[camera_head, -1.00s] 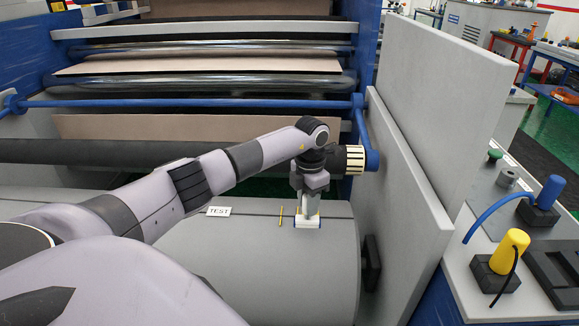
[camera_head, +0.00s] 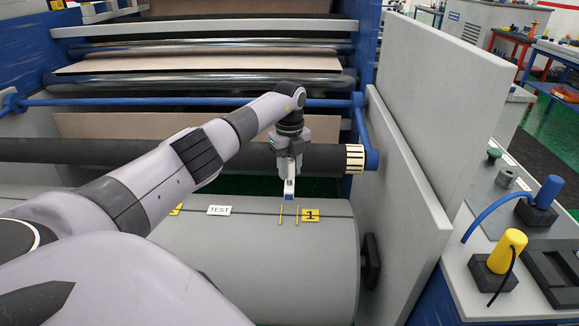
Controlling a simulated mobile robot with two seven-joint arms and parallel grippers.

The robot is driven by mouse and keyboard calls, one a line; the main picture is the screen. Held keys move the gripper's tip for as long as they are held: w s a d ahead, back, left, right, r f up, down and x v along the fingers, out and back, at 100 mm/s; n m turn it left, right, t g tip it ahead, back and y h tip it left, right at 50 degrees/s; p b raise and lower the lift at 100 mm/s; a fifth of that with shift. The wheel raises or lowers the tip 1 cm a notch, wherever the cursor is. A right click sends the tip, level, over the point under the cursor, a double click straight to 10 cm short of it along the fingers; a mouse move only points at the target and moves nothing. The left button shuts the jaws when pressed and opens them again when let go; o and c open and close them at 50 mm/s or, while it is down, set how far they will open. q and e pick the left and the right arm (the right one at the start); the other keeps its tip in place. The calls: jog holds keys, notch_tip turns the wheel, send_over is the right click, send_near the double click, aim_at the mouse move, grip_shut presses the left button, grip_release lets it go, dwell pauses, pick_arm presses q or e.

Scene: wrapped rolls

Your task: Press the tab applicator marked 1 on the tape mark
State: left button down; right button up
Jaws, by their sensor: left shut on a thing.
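My left gripper (camera_head: 289,178) is shut on a small white applicator with a blue lower edge (camera_head: 289,194). It holds the applicator just above the rear of the large grey roll (camera_head: 255,265), apparently clear of it. Two thin yellow tape marks (camera_head: 281,215) lie on the roll, just below the applicator in the picture. A yellow tab marked 1 (camera_head: 311,215) lies on the roll, right of these marks and across the dark seam line. No number shows on the applicator. My right gripper is out of view.
A white TEST label (camera_head: 219,210) lies on the roll, left of the marks. Another yellow tab (camera_head: 175,209) is partly hidden by my arm. Grey side panels (camera_head: 405,200) stand right of the roll. A dark roller (camera_head: 60,151) and blue bar (camera_head: 200,103) run behind.

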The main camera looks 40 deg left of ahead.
aim_at(289, 184)
pick_arm(q)
jog(key=shift+a+r, duration=0.1)
jog(key=shift+r, duration=0.05)
jog(key=shift+f+b, duration=2.25)
jog(key=shift+f, duration=1.65)
jog(key=shift+f+b, duration=0.55)
jog(key=shift+f, duration=0.25)
jog(key=shift+f, duration=0.1)
notch_tip(289, 184, up, 8)
jog(key=p, duration=0.7)
